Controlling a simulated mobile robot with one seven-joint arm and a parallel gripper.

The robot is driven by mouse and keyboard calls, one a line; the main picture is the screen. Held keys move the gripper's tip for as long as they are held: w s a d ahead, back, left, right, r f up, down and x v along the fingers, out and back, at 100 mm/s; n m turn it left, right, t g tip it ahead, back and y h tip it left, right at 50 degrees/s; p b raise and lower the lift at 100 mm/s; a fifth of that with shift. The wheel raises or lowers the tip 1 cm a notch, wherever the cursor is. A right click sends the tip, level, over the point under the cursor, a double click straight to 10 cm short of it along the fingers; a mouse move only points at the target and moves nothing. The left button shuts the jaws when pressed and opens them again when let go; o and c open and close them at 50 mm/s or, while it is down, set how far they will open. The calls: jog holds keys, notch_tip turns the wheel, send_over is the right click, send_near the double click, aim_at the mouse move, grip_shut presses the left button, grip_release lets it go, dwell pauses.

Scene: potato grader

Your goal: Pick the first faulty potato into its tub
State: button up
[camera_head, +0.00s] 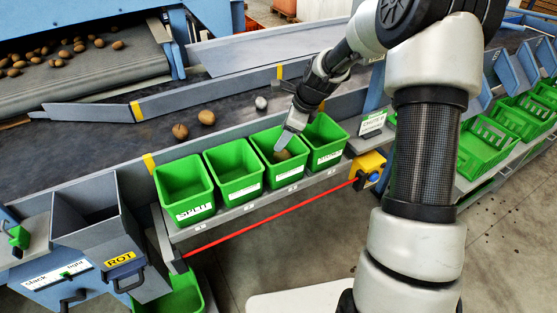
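A row of green tubs stands along the near side of the belt. The leftmost tub (184,184) is labelled SPLIT; the labels of the second tub (232,170), third tub (296,170) and right-hand tub (326,141) are too small to read surely. My gripper (287,141) points down at the opening of the third tub. A brown potato (283,155) shows just below the fingertips, within that tub's outline; I cannot tell whether it is held or lies inside. Two brown potatoes (180,131) (207,117) and a greyish one (261,103) lie on the dark belt (110,150).
Several potatoes lie on the upper conveyor (90,75) at the back left. A grey chute marked ROT (110,240) stands at front left. A red cord (270,221) runs below the tubs to a yellow box (368,164). Green crates (487,148) stand at right.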

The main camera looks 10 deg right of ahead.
jog(key=p+v, duration=0.2)
jog(key=v, duration=1.5)
jog(key=shift+r, duration=0.25)
jog(key=shift+s, duration=0.15)
